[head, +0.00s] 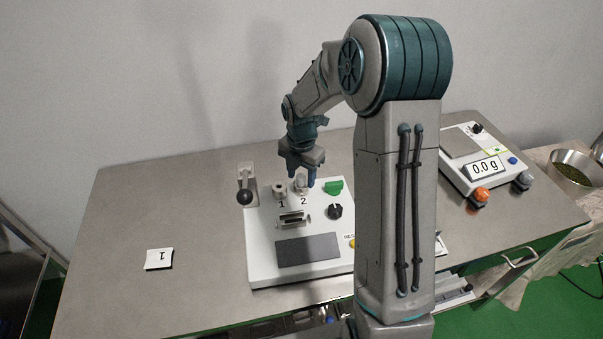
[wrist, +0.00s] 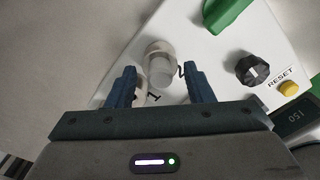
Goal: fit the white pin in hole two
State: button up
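A white packing machine (head: 265,265) stands on the table, with positions marked 1 and 2 near its back edge. A pale post with a hole in its top (head: 279,188) stands at position 1. A pale cylinder, which looks like the white pin (wrist: 159,62), stands at position 2; it also shows in the head view (head: 301,184). I cannot tell how deep it sits, and hole two itself is hidden. My gripper (wrist: 160,86) is open, with blue fingers on either side of the cylinder and gaps showing. In the head view my gripper (head: 301,175) is directly over position 2.
A green block (head: 333,187) and black knob (head: 335,211) are close on the right. A black-ball lever (head: 244,196) stands at the left. The table's left side is mostly clear.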

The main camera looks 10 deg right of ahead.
aim_at(301, 176)
notch_tip(301, 176, up, 14)
dwell(0.6)
jog(key=shift+f, duration=0.1)
jog(key=s+m+t, duration=0.3)
jog(key=s+m, duration=2)
jog(key=m, duration=0.3)
jog(key=shift+s+r+m, duration=0.3)
jog(key=shift+s+r, duration=0.05)
jog(key=shift+s, duration=0.05)
